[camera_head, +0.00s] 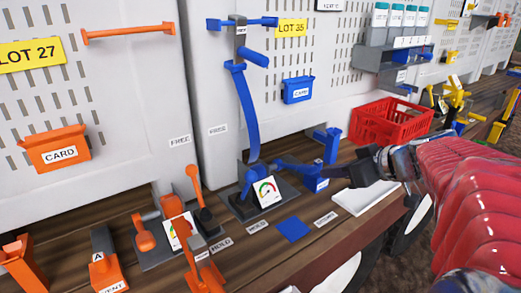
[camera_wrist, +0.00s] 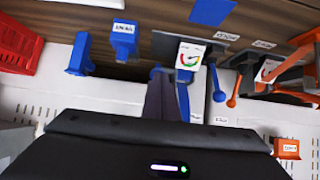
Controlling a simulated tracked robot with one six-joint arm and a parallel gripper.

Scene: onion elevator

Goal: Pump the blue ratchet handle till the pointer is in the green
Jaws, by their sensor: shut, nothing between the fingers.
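The blue ratchet handle (camera_head: 292,168) appears to be the blue bar reaching right from the blue mechanism behind the gauge. The white gauge (camera_head: 267,190) stands on a dark base on the wooden bench; it also shows in the wrist view (camera_wrist: 189,57). Its arc has red and green parts, but I cannot tell where the pointer stands. My gripper (camera_head: 352,173) is shut and empty, coming from the right, with its tip close to the bar's right end. I cannot tell whether they touch. In the wrist view my dark fingers (camera_wrist: 160,100) point toward the blue mechanism.
A blue strap (camera_head: 243,110) hangs from the panel down to the mechanism. A blue labelled block (camera_head: 315,180) stands beside my gripper. An orange gauge station (camera_head: 180,228) is to the left. A red crate (camera_head: 390,122) stands behind. A blue square (camera_head: 293,229) marks the bench front.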

